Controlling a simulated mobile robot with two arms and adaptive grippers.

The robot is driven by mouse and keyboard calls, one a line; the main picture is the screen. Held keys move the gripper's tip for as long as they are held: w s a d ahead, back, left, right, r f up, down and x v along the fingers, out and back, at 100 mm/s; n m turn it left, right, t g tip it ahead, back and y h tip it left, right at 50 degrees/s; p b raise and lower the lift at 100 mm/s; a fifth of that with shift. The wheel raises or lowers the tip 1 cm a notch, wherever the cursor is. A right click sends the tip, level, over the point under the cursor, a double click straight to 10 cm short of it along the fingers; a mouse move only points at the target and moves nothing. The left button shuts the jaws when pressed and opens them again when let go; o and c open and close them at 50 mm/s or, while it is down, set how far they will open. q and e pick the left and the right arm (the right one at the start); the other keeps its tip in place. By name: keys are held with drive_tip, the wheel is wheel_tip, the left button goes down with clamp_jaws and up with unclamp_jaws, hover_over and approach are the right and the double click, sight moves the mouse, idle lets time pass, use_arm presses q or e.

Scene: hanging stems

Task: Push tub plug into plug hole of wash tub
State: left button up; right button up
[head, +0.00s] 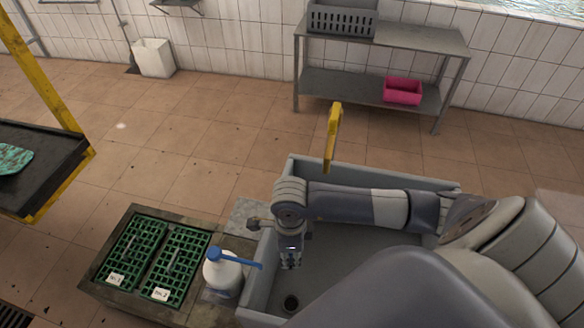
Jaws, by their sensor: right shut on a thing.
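The wash tub (270,270) is a grey basin in the lower middle of the head view, partly covered by my right arm. Its plug hole (291,302) is a dark round opening in the tub floor near the left wall. My right gripper (291,262) points down inside the tub's left part, beyond the plug hole in the picture. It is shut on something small. The tub plug cannot be made out clearly; the gripper hides most of what it holds. My left gripper is not in view.
A yellow spout (333,130) rises at the tub's far side. A white bottle with a blue pump (225,275) stands close left of the tub, beside green grid trays (175,262). A metal shelf (360,85) with a pink bin (403,91) stands behind.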

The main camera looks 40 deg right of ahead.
sight(290, 265)
drive_tip(key=shift+s+a+f, duration=0.3)
drive_tip(key=shift+f, duration=0.7)
drive_tip(key=shift+w+d+f+b, duration=0.1)
drive_tip(key=shift+f+b, duration=0.35)
drive_tip(key=shift+f, duration=0.05)
drive_tip(key=shift+w+d+f, duration=0.1)
drive_tip(key=shift+f, duration=0.25)
wheel_tip(290, 265, down, 2)
drive_tip(key=shift+b, duration=0.95)
drive_tip(key=shift+f, duration=0.35)
drive_tip(key=shift+f+b, duration=1.2)
drive_tip(key=shift+f, duration=0.15)
drive_tip(key=f+b, duration=0.7)
drive_tip(key=f, duration=0.2)
drive_tip(key=f+b, duration=0.7)
drive_tip(key=f, duration=0.1)
drive_tip(key=f+b, duration=0.7)
drive_tip(key=f, duration=0.2)
drive_tip(key=shift+s+f, duration=0.25)
drive_tip(key=shift+f, duration=0.05)
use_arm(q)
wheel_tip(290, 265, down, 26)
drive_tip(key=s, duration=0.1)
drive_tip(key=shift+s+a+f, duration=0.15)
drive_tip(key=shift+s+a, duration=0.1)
